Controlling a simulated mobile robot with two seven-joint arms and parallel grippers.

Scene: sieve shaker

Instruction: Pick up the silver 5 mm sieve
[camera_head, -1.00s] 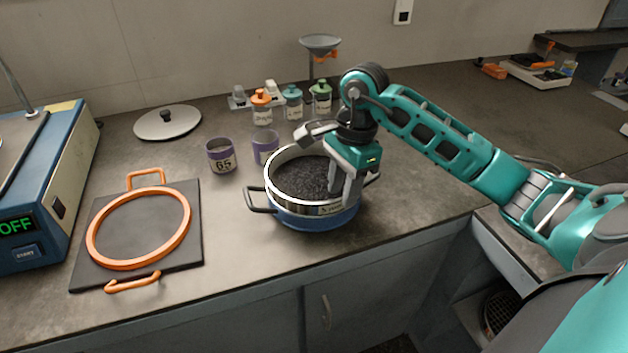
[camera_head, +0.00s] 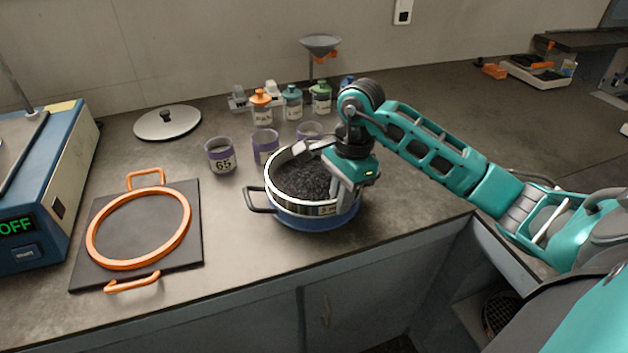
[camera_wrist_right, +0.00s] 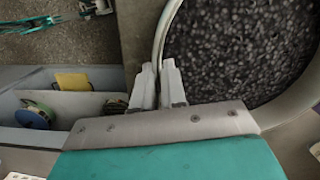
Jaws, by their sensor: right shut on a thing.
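The silver 5 mm sieve (camera_head: 294,207), full of dark grains, sits on a blue round pan (camera_head: 310,221) on the worktop. A black handle sticks out at its left, and a small label shows on its front right. My right gripper (camera_head: 343,192) comes down at the sieve's right edge and is shut on its rim. In the right wrist view my right gripper's fingers (camera_wrist_right: 158,72) have the silver sieve's thin rim (camera_wrist_right: 159,38) between them, with the grains to the right. I see no gap between sieve and pan. My left gripper is not in view.
Several purple cups (camera_head: 221,156) stand behind the sieve, with bottles (camera_head: 261,107) and a funnel stand (camera_head: 320,44) farther back. An orange ring (camera_head: 101,225) lies on a dark mat at left, beside a blue machine (camera_head: 60,190) reading OFF. A lid (camera_head: 150,125) lies behind.

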